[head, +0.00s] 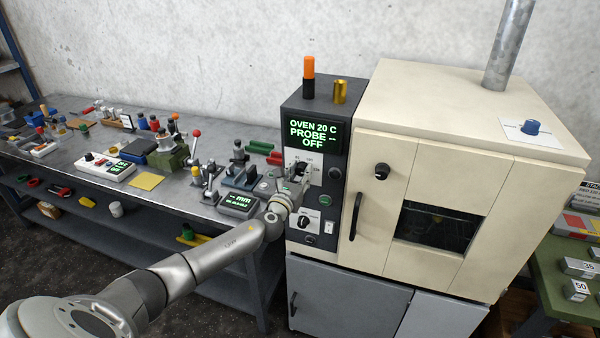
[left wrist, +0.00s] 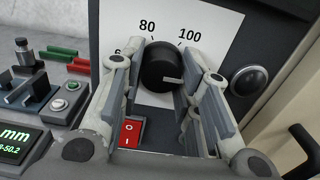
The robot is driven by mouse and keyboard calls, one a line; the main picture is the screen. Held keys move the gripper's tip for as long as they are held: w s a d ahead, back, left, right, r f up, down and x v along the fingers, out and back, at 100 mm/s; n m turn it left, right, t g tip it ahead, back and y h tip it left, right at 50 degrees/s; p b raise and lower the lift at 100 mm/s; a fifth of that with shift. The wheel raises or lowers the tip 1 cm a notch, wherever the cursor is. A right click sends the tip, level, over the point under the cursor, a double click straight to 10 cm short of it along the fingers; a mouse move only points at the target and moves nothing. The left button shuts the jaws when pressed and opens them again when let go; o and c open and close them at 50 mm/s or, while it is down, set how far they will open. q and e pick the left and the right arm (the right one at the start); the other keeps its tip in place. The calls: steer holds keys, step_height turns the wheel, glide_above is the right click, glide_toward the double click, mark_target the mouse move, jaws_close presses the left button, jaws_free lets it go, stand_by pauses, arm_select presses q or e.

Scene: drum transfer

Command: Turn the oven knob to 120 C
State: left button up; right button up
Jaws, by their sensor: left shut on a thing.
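The oven knob (left wrist: 158,68) is round and black with a white pointer line, on a white dial plate (left wrist: 207,22) on the control panel. In the left wrist view the pointer lies toward the right and slightly down. The marks 80 and 100 show; a mark left of them is partly covered, and the right side of the dial is hidden by a finger. My left gripper (left wrist: 160,80) is shut on the knob, a finger at each side. It also shows in the head view (head: 297,182). The display (head: 315,134) reads OVEN 20 C, PROBE --, OFF. My right gripper is not in view.
A red rocker switch (left wrist: 130,132) sits below the knob, and a dark round button (left wrist: 249,80) to its right. The oven door handle (head: 355,216) is to the right. The workbench at left is cluttered.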

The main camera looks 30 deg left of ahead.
arm_select(q)
steer(key=shift+f, duration=0.2)
stand_by(0.3)
steer(key=o, duration=1)
steer(key=shift+r, duration=0.1)
steer(key=v, duration=1.2)
steer(key=shift+s, duration=0.1)
